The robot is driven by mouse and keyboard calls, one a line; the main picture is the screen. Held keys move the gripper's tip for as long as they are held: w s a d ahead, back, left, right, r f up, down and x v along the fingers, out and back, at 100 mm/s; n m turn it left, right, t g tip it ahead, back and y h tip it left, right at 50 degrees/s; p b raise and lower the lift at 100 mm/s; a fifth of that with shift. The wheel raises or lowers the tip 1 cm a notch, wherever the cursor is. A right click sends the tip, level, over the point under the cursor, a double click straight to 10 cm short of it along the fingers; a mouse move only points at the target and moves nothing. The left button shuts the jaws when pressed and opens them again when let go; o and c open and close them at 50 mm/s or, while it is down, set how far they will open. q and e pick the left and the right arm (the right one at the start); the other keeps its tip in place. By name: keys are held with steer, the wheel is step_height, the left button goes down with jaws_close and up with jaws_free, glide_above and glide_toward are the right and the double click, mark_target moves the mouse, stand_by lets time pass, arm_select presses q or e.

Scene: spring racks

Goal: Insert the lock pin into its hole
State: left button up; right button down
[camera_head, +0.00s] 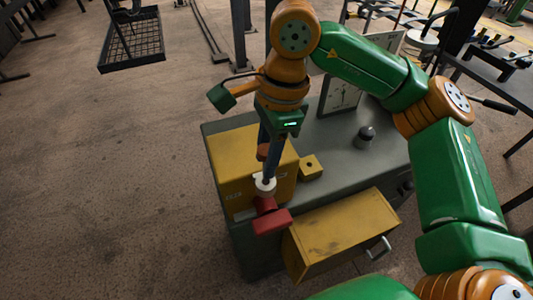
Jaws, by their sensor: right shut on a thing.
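My right gripper (267,178) reaches down from the right arm with its dark fingers over the yellow box. It is shut at a white collar (264,185) just above a red T-shaped piece (271,221); I take these for the lock pin, though the grip itself is partly hidden. The red piece is at the front edge of the box; I cannot tell whether it touches. A small yellow block (311,167) with a dark spot on top, perhaps a hole, sits right of the box. I cannot tell which hole belongs to the pin. My left gripper is not in view.
A yellow box (233,158) stands on a grey cabinet (352,160). A yellow drawer (340,236) with a metal handle sticks out at the front. A dark round knob (366,136) stands farther right. A black mesh tray (132,45) is at the back left. The left floor is clear.

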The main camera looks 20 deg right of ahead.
steer(key=shift+f+b, duration=2.15)
steer(key=shift+f, duration=0.15)
steer(key=shift+c, duration=2.3)
jaws_free()
steer(key=r, duration=0.4)
steer(key=d+r, duration=0.1)
steer(key=r, duration=0.2)
steer(key=shift+r, duration=0.1)
